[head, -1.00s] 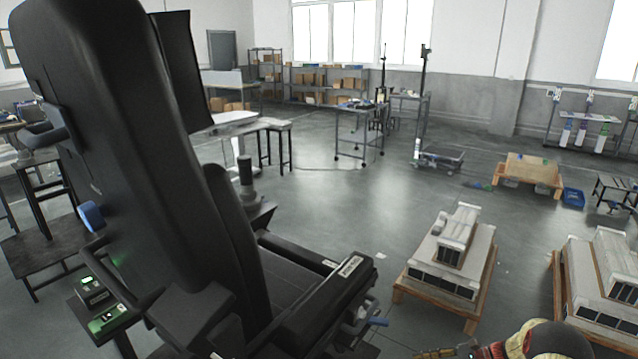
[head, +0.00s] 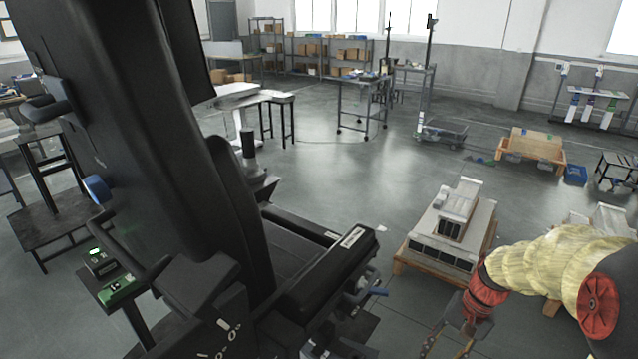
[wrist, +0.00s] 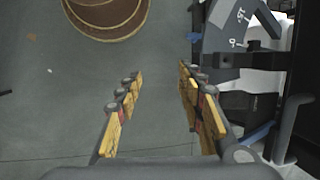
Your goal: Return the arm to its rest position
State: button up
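My arm, in a yellow sleeve with red joints, reaches in from the right of the head view. My gripper (head: 450,347) hangs at its end, low in the head view and partly cut off by the bottom edge. In the wrist view my gripper (wrist: 160,76) is open, its two yellow-padded fingers well apart. Nothing is between them but grey floor (wrist: 160,125) below.
A big black seat-like machine (head: 130,120) stands left of my gripper; its parts (wrist: 250,60) fill the wrist view's right side. A grey stepped unit on a wooden pallet (head: 450,235) stands behind the arm. A round brown object (wrist: 105,22) lies at the wrist view's top.

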jog(key=s+a+r+n+t+h, duration=0.1)
jog(key=s+a+r+n+t, duration=0.1)
jog(key=s+r, duration=0.3)
jog(key=s+a+r+n+t+h, duration=0.1)
jog(key=s+a+r+n+t, duration=0.1)
jog(key=s+a+r, duration=0.2)
jog(key=s+a+r+n+t+h+p, duration=0.1)
jog(key=s+a+r+n+t, duration=0.1)
jog(key=s+r, duration=0.3)
notch_tip(320, 180, up, 5)
jog(key=shift+s+a+f+n+t, duration=0.1)
jog(key=shift+s+a+n+t, duration=0.2)
jog(key=shift+s+a+t, duration=0.1)
